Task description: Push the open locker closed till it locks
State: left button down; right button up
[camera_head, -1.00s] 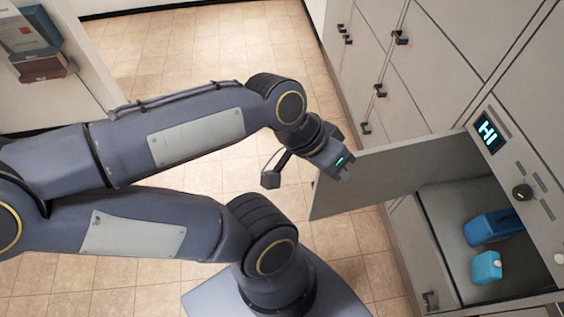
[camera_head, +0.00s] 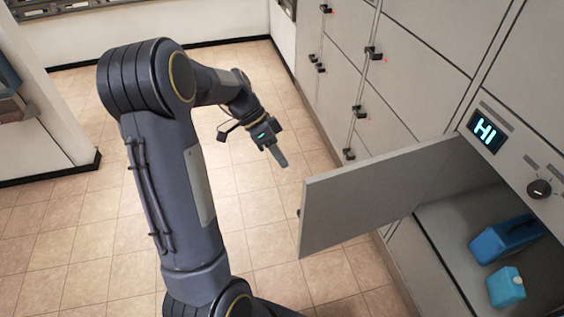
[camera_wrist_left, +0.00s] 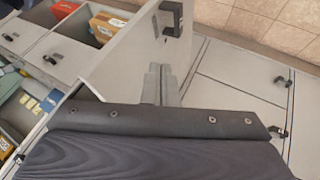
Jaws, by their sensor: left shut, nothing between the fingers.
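The open locker door (camera_head: 380,195) is a flat grey panel swung out from the locker wall, with its free edge toward the left in the head view. The open locker (camera_head: 440,262) behind it holds a blue container (camera_head: 505,238) and a lighter blue bottle (camera_head: 506,288). My left gripper (camera_head: 282,158) is shut and empty, left of and a little above the door's free top corner, apart from it in the picture. In the left wrist view my fingers (camera_wrist_left: 160,84) overlap the grey door (camera_wrist_left: 125,65), which bears a black handle (camera_wrist_left: 172,17); contact cannot be told.
A "HI" display (camera_head: 486,131) and a dark knob (camera_head: 539,189) sit on the panel beside the opening. Closed lockers with black handles (camera_head: 373,53) line the wall. The tiled floor (camera_head: 80,215) is clear on the left. The wrist view shows compartments with coloured boxes (camera_wrist_left: 108,25).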

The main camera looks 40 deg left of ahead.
pick_arm(q)
jog(key=s+d+f, duration=0.2)
jog(key=d+f, duration=0.3)
jog(key=d, duration=0.2)
jog(key=shift+d+f, duration=0.35)
